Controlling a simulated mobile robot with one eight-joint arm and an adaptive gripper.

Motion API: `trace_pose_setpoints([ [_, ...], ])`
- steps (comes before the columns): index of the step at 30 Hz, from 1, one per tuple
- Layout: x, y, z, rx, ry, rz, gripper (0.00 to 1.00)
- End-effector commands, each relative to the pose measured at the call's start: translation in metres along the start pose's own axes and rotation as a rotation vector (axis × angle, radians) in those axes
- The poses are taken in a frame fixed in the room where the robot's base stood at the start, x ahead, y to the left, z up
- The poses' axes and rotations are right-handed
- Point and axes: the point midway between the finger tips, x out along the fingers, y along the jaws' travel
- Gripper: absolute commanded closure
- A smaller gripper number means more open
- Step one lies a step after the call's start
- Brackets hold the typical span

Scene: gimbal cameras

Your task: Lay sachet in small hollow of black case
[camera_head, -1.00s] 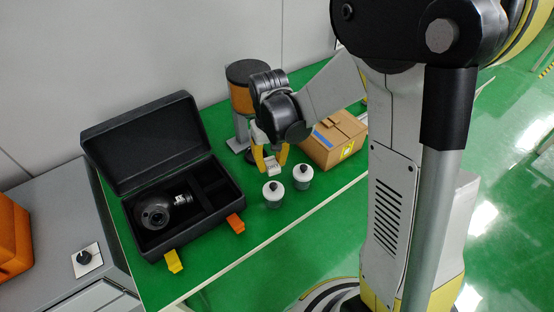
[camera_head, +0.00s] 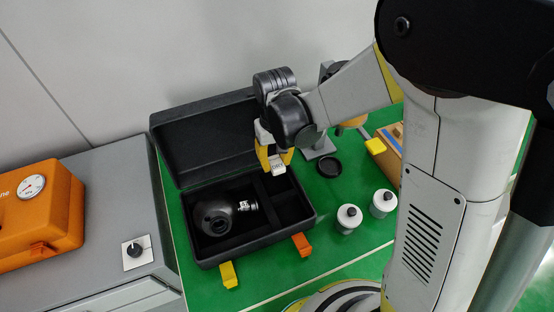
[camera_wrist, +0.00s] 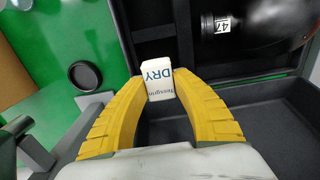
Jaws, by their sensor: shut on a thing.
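My gripper (camera_head: 275,160) has yellow fingers shut on a small white sachet (camera_head: 278,168). In the wrist view the sachet (camera_wrist: 158,79) shows the print "DRY" between the fingertips (camera_wrist: 160,85). The open black case (camera_head: 258,240) stands on the green table, lid raised at the back. My gripper holds the sachet above the case's back right part. The case's right side has small dark hollows (camera_head: 290,203) split by dividers. A round black camera-like device (camera_head: 215,217) with a label lies in the large left hollow. The height of the sachet over the case is hard to tell.
A cardboard box (camera_head: 391,143) is at the right. An orange case (camera_head: 40,215) sits on the grey cabinet at the left.

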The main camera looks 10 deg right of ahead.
Motion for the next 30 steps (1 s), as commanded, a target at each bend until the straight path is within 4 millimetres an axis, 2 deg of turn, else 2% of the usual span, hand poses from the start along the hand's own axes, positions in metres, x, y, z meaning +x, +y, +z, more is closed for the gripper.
trace_pose_setpoints([
  [8,0.015,0.000,0.000,0.001,0.000,0.000,0.88],
  [21,0.059,0.000,0.000,0.001,0.000,0.000,0.88],
  [30,0.064,0.000,0.000,0.001,0.000,0.000,0.88],
])
